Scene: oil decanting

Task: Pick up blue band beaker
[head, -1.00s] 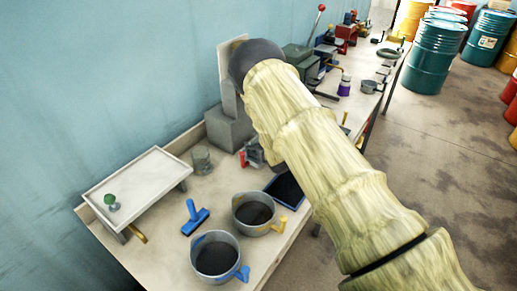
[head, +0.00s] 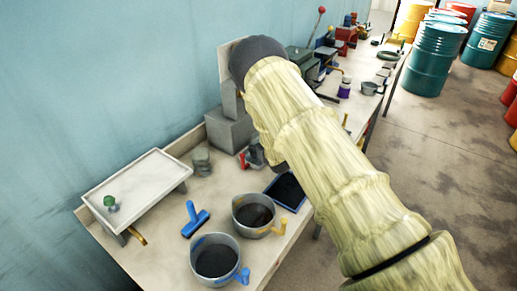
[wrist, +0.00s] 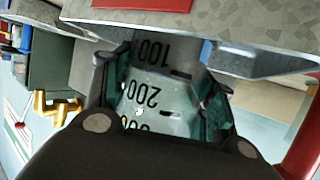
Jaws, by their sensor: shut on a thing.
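In the wrist view my gripper (wrist: 165,78) is shut on a clear beaker (wrist: 158,98) with black marks reading 100 and 200, upside down in the picture. The two fingers press on its sides, with teal showing at both contacts. I cannot make out a blue band on it. In the head view my arm hides the gripper and this beaker. Another small glass beaker (head: 202,161) stands on the bench beside the white raised tray, with no gripper around it.
A white raised tray (head: 137,185), a blue tool (head: 195,221), two grey pots, one with a yellow handle (head: 254,213) and one with a blue handle (head: 216,260), and a blue-edged dark tray (head: 287,191) crowd the bench. A grey metal piece (wrist: 220,55) lies close to the fingers.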

